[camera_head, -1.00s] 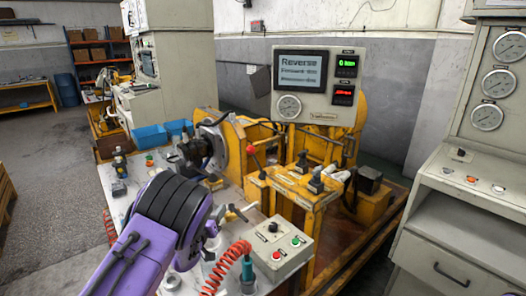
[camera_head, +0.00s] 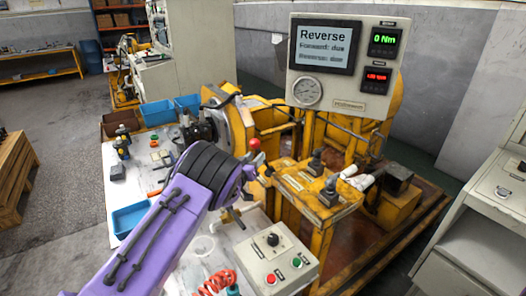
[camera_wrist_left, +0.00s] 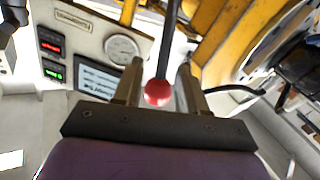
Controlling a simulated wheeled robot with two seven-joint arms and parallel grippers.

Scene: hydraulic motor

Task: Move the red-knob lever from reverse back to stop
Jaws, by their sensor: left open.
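The red-knob lever (camera_head: 253,144) stands beside the yellow machine, in front of its frame. Its red ball also shows in the left wrist view (camera_wrist_left: 158,93), with the dark rod running up the picture from it. My left gripper (camera_head: 250,172) is at the lever, its jaws partly hidden by my purple arm in the head view. In the left wrist view its two fingers (camera_wrist_left: 160,82) are open, one on each side of the knob, with gaps visible. The display (camera_head: 324,46) reads "Reverse". My right gripper is not in view.
Two black-handled levers (camera_head: 317,162) stand on the yellow panel right of the knob. A grey control box (camera_head: 276,262) with buttons sits in front. Blue bins (camera_head: 157,113) and small parts lie on the bench at left. A grey cabinet (camera_head: 480,220) stands at right.

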